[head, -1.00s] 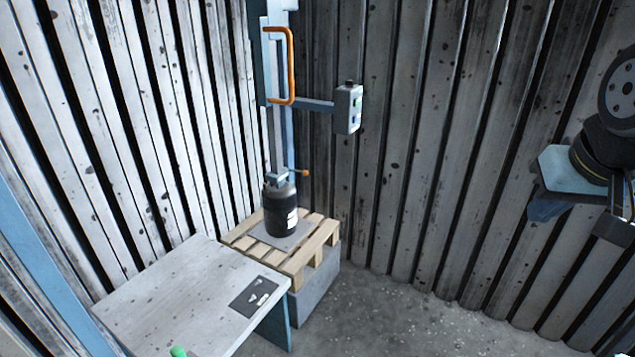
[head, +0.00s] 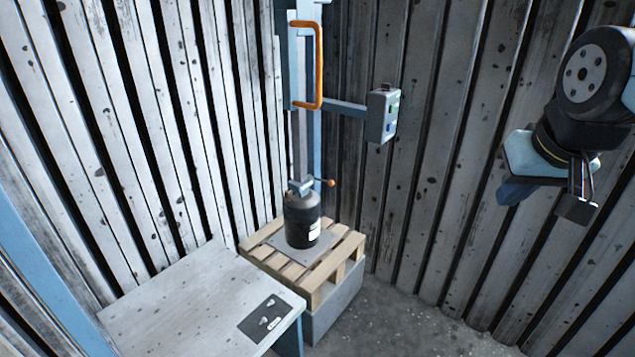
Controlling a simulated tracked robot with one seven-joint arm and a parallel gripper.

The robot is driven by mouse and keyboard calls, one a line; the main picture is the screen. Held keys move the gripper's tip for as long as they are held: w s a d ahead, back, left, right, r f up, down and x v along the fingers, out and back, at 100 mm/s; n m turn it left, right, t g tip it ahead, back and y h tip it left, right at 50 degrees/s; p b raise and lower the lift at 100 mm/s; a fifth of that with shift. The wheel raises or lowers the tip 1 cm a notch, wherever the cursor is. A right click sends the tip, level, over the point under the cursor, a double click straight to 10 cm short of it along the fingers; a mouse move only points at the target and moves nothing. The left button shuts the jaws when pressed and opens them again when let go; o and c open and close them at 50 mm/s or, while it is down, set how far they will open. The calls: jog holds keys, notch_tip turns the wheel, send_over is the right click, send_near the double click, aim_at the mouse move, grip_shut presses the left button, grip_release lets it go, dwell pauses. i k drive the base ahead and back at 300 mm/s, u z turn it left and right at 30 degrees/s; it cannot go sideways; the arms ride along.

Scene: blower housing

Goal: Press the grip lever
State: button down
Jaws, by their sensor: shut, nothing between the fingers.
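A black canister (head: 303,218) with a white label stands upright on a pallet. A blue-grey fitting (head: 299,187) sits on its top, and a thin lever with an orange knob (head: 331,183) sticks out to the right. An orange bar handle (head: 319,65) is on the blue post above. I cannot tell for sure which of these is the grip lever. My gripper (head: 577,210) hangs at the right of the head view, shut and empty, well apart from the canister and post.
A grey control box (head: 383,116) with buttons juts from the post on an arm. A wooden pallet (head: 340,266) rests on a grey block. A pale table (head: 175,310) with a dark plate (head: 265,318) stands at front left. Corrugated walls close the corner. Floor at the right is clear.

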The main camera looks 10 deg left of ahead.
aim_at(331, 183)
jog(key=u, duration=0.05)
jog(key=i, duration=1.2)
jog(key=z, duration=0.35)
